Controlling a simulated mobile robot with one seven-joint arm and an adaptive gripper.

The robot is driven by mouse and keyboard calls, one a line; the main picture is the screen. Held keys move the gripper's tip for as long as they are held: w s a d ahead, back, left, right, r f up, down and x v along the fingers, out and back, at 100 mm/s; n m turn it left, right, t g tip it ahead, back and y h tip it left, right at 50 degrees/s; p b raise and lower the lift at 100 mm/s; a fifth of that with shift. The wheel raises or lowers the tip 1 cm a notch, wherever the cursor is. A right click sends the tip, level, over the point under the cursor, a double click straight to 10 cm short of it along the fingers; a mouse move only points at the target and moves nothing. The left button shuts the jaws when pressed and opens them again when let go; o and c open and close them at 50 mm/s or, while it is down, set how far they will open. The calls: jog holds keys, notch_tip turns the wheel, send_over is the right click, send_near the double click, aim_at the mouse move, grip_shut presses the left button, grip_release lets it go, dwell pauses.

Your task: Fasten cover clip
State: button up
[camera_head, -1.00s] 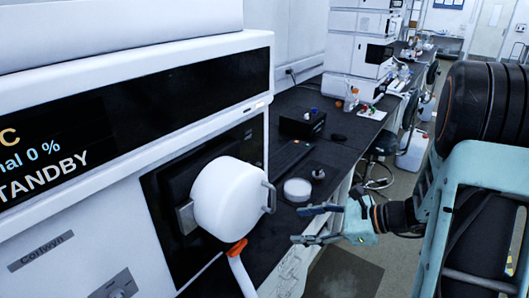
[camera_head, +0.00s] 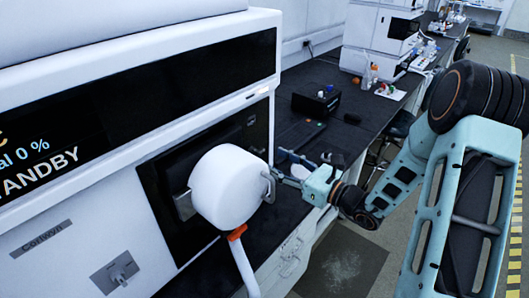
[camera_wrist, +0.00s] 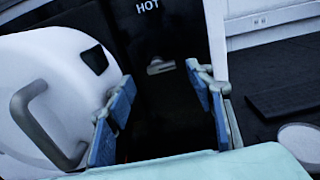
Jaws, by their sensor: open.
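A white round cover (camera_head: 225,190) sits on the black front panel of the instrument, with a grey handle (camera_head: 267,186) on its face. In the wrist view the cover (camera_wrist: 60,75) fills the left side, with its handle (camera_wrist: 38,120) at far left. A small metal piece (camera_wrist: 160,67) is on the dark panel below the word HOT; I cannot tell whether it is the clip. A grey block (camera_head: 184,205) shows at the cover's left edge. My gripper (camera_wrist: 163,112) is open and empty, right of the cover, facing the panel. In the head view its fingers (camera_head: 284,168) are partly hidden by the handle.
An orange-ended white tube (camera_head: 240,245) hangs below the cover. A white round lid (camera_wrist: 298,140) lies on the dark bench right of my gripper. A black box (camera_head: 316,103) stands farther back on the bench. Open floor lies right of the bench.

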aim_at(260, 152)
jog(key=x, duration=0.4)
jog(key=shift+w+a+p, duration=0.3)
jog(key=c, duration=1.2)
jog(key=shift+o, duration=0.2)
